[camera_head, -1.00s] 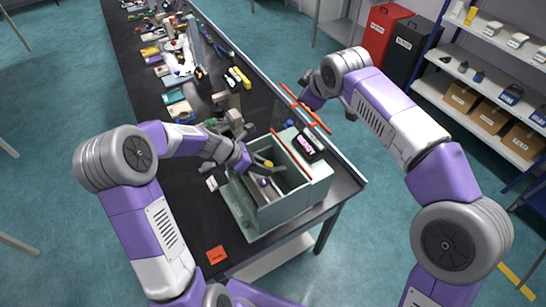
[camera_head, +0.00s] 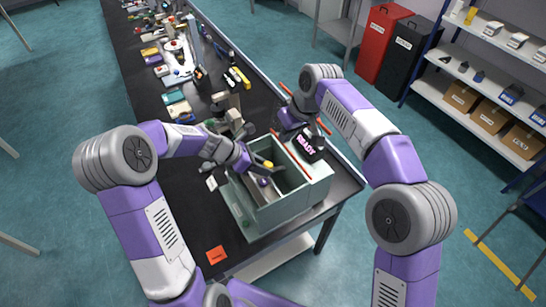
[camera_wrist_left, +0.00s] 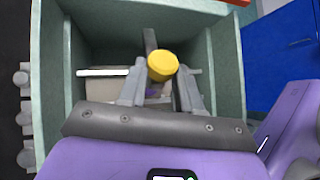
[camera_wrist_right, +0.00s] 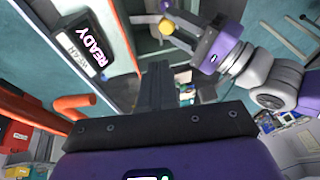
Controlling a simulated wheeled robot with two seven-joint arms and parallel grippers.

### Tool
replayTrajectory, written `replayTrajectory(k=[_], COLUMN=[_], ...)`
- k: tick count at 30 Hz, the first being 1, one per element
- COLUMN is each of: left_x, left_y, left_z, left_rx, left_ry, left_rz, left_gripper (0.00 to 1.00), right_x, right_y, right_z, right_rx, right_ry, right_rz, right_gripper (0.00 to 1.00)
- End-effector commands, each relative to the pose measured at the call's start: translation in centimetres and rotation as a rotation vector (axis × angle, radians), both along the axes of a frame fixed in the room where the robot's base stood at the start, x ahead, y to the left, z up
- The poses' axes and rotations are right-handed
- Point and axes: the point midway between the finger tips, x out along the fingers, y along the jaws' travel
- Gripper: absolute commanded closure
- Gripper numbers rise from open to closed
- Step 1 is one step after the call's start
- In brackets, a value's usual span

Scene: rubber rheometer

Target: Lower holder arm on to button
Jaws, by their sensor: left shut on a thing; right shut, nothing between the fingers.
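The pale green rheometer (camera_head: 270,215) is an open-topped box at the table's near end. Its display (camera_head: 310,148) reads READY, also in the right wrist view (camera_wrist_right: 84,50). My left gripper (camera_head: 258,164) is inside the box opening, shut on the holder arm, whose yellow knob (camera_wrist_left: 163,66) shows between the fingers (camera_wrist_left: 160,92). A small purple part (camera_head: 264,182) lies below it in the box; I cannot tell whether it is the button. My right gripper (camera_wrist_right: 157,88) is shut and empty, above the machine's back side by the display.
Orange-red bars (camera_wrist_right: 75,103) stand close to my right gripper. An orange card (camera_head: 216,254) lies on the black bench (camera_head: 190,230) at the front. Several tools and samples line the bench further back. Shelves (camera_head: 490,85) and red and black bins (camera_head: 383,40) stand well to the right.

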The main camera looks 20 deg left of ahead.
Motion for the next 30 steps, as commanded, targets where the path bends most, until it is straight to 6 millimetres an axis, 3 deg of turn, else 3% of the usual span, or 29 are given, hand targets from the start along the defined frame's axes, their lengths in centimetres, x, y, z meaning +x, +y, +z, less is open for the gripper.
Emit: replayTrajectory(k=[9, 15, 21, 30], left_x=[0.0, 0.0, 0.1, 0.1], left_y=[-0.1, -0.1, -0.1, -0.1], left_z=[0.0, 0.0, 0.1, 0.1], left_rx=[-0.002, -0.003, -0.003, -0.002], left_ry=[0.002, 0.001, 0.0, -0.001], left_rz=[0.002, 0.002, 0.003, 0.003], left_gripper=[1.0, 1.0, 1.0, 1.0], right_x=[0.3, -0.4, -0.8, -0.9], right_y=[2.2, 3.1, 3.5, 3.6], right_z=[-6.6, -9.5, -10.9, -11.0], right_rx=[-0.003, -0.002, -0.002, -0.001], right_ry=[0.002, 0.0, -0.002, -0.002], right_rz=[0.002, 0.002, 0.001, 0.001], right_gripper=[1.0, 1.0, 1.0, 1.0])
